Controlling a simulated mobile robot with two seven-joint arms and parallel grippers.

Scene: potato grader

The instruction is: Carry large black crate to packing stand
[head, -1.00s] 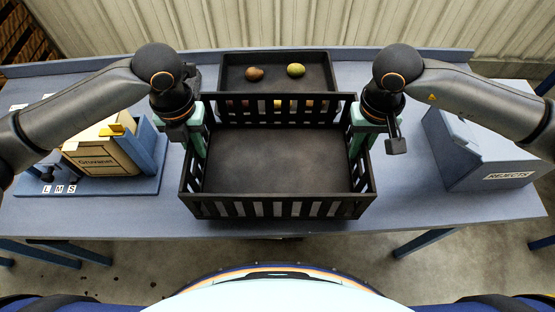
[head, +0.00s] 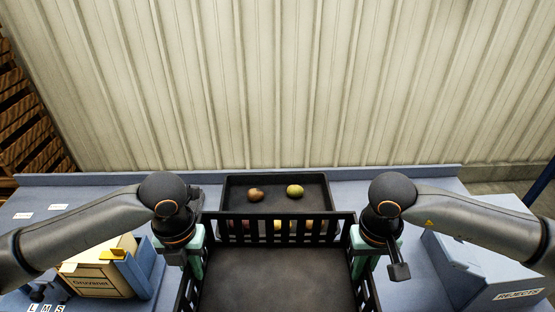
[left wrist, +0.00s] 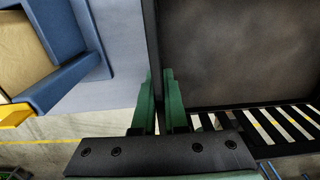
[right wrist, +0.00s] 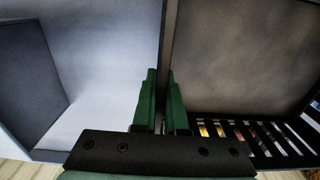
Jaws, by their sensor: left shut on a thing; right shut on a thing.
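The large black crate (head: 275,271) is at the middle bottom of the head view, its near part cut off by the picture's edge. It looks empty, with slatted end walls. My left gripper (head: 194,262) is shut on its left side wall; in the left wrist view the green fingers (left wrist: 160,95) straddle the wall. My right gripper (head: 360,258) is shut on the right side wall; in the right wrist view its fingers (right wrist: 163,95) straddle that wall. The packing stand cannot be made out. Whether the crate touches the table is unclear.
A black tray (head: 324,198) with several potatoes lies behind the crate. A blue-grey REJECTS bin (head: 470,265) stands at right. A corrugated wall (head: 280,80) rises behind the table (head: 420,187).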

